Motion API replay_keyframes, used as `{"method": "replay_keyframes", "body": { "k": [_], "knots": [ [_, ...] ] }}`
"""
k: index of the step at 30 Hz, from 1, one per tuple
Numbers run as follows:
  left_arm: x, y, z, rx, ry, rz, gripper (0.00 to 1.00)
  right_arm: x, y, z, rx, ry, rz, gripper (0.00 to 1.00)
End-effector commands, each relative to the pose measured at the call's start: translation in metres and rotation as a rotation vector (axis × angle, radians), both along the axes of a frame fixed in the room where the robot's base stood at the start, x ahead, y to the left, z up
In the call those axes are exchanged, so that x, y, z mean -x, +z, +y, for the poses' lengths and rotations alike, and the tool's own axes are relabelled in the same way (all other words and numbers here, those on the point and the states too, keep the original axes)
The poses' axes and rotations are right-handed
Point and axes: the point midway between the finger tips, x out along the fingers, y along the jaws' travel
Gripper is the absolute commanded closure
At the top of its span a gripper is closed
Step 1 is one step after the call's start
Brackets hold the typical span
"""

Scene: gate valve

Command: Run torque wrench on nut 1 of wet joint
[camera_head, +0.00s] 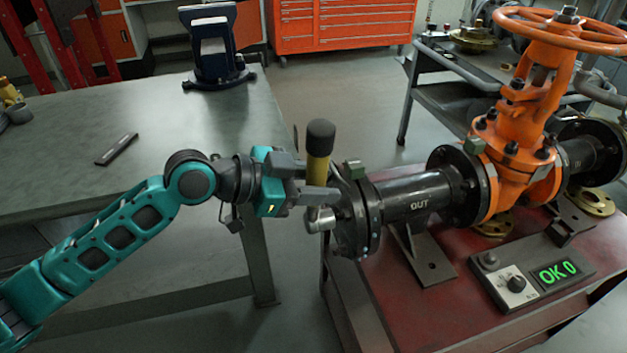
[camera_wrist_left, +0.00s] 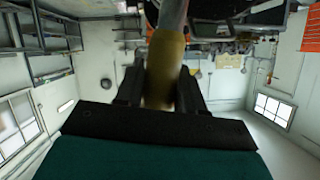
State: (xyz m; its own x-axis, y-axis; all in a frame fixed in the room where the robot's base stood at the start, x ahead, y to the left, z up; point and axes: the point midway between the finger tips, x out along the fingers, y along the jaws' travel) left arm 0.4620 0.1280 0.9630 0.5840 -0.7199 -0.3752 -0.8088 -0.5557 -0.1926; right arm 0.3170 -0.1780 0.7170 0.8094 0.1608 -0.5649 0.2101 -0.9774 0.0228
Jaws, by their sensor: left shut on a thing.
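The torque wrench (camera_head: 319,167) has a yellow handle with a black end cap and a silver head. My left gripper (camera_head: 314,180) is shut on the yellow handle, which stands nearly upright. The handle also shows between the fingers in the left wrist view (camera_wrist_left: 165,65). The silver head hangs low, close to the left face of the dark end flange (camera_head: 366,215) on the pipe marked OUT. I cannot tell whether the head sits on a nut. Which flange is the wet joint, and which nut is nut 1, I cannot tell. My right gripper is not in view.
The orange gate valve (camera_head: 522,125) with its handwheel (camera_head: 565,30) stands on a red bench (camera_head: 405,300). A control box (camera_head: 530,275) there reads OK 0. A grey table (camera_head: 75,130) at left carries a blue stand (camera_head: 215,45) and a flat bar (camera_head: 117,149).

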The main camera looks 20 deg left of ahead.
Motion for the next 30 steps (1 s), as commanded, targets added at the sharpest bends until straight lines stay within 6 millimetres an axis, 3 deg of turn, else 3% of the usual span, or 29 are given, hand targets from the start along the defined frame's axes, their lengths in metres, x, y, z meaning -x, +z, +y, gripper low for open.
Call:
{"method": "replay_keyframes", "body": {
  "k": [14, 30],
  "knots": [
    [-0.002, 0.004, -0.001, 0.005, 0.001, -0.009, 1.0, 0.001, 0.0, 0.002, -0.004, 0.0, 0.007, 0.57],
    [-0.012, 0.005, -0.017, 0.006, 0.0, -0.009, 1.0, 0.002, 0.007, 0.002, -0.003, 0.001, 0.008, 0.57]
  ]
}}
